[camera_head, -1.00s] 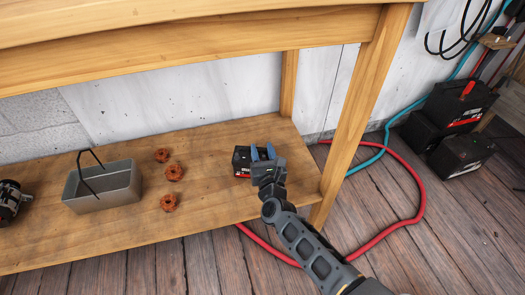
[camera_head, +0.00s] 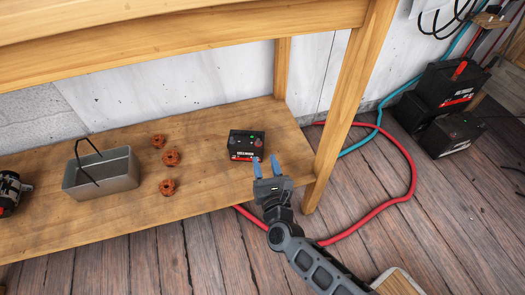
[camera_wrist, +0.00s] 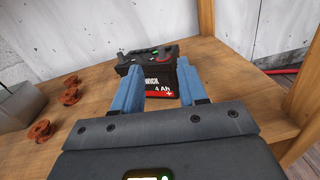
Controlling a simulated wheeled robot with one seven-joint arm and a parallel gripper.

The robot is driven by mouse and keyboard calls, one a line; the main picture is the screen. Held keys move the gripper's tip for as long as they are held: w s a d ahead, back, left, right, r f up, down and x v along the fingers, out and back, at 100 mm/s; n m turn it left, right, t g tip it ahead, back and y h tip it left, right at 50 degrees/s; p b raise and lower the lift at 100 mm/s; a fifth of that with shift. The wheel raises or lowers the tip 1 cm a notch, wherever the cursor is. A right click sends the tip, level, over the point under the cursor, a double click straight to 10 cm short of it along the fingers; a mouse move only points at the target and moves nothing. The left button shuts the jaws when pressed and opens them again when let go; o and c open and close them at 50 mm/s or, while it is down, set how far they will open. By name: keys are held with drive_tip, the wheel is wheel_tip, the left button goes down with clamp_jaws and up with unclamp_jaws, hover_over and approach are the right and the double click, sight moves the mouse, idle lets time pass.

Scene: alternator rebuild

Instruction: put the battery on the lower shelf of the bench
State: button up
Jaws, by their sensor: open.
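A small black battery (camera_head: 246,145) with a red and white label stands upright on the lower shelf (camera_head: 215,185) of the wooden bench, toward its right end. It also shows in the wrist view (camera_wrist: 160,78), beyond my fingertips. My gripper (camera_head: 267,168) is open and empty, in front of and slightly right of the battery, with its blue fingers pointing toward it. In the wrist view the fingers (camera_wrist: 160,82) overlap the battery's lower sides in the picture, but the head view shows the battery apart from the jaws.
A grey metal bin (camera_head: 102,173) with a black handle and several orange-brown copper-like coils (camera_head: 171,158) are on the shelf to the left. A bench leg (camera_head: 346,110) rises close to the right of my gripper. Larger black batteries (camera_head: 450,85) and hoses (camera_head: 408,180) lie on the floor at right.

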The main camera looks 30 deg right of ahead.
drive_tip(key=shift+s+a, duration=0.1)
drive_tip(key=shift+s, duration=0.25)
drive_tip(key=s+a+r+n+y, duration=0.15)
drive_tip(key=s+r+n, duration=0.25)
drive_tip(key=s+n, duration=0.75)
drive_tip(key=s+a+r+n+y, duration=0.1)
drive_tip(key=s+r+n+y, duration=0.25)
drive_tip(key=s+n, duration=0.8)
drive_tip(key=s+a+r+n+g+y, duration=0.1)
drive_tip(key=s+r+n+g, duration=0.1)
drive_tip(key=s+r+n, duration=1.1)
drive_tip(key=r+n, duration=0.1)
drive_tip(key=n, duration=0.4)
drive_tip(key=shift+r, duration=0.35)
drive_tip(key=shift+r, duration=0.1)
